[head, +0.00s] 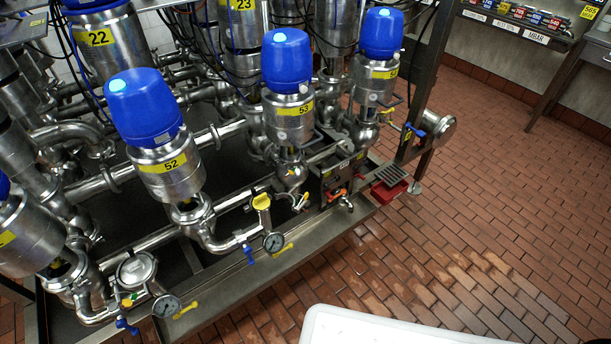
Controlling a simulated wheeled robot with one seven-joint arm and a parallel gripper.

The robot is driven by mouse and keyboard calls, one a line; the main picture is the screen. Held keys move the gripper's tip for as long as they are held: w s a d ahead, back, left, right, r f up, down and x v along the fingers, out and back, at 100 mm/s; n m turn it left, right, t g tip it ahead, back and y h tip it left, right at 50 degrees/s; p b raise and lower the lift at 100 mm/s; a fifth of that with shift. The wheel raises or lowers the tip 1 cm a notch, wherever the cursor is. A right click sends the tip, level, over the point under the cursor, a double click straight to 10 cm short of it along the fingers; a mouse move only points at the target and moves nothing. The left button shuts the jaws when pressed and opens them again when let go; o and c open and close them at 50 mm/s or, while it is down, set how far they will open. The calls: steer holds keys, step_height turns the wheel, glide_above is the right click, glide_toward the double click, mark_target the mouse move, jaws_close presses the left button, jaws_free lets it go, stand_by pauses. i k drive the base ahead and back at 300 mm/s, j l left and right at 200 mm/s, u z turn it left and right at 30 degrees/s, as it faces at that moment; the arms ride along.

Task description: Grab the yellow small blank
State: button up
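A small yellow cap-like piece (261,202) sits on top of a short upright metal stub, just above a round gauge (273,242), at the front of the valve rack. It looks most like the yellow small blank, but its details are too small to be sure. Other small yellow parts show too: a flat handle (283,250) beside that gauge and another handle (186,310) beside the lower gauge (166,306). My gripper is not in view, so its distance to the piece and its state do not show.
Steel valves with blue domes, such as valve 52 (165,150) and valve 53 (288,95), crowd the rack behind the piece. A steel rack edge (240,295) runs in front. A red tray (390,190) sits at the rack's right corner. The tiled floor (470,230) is clear.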

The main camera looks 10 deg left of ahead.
mark_target(262, 201)
steer(key=i+l, duration=0.4)
steer(key=i, duration=0.2)
steer(key=i+l+u, duration=0.1)
steer(key=i+l, duration=0.3)
steer(key=i, duration=0.15)
steer(key=i+l+u, duration=0.1)
steer(key=u, duration=1.95)
steer(key=i+l, duration=0.05)
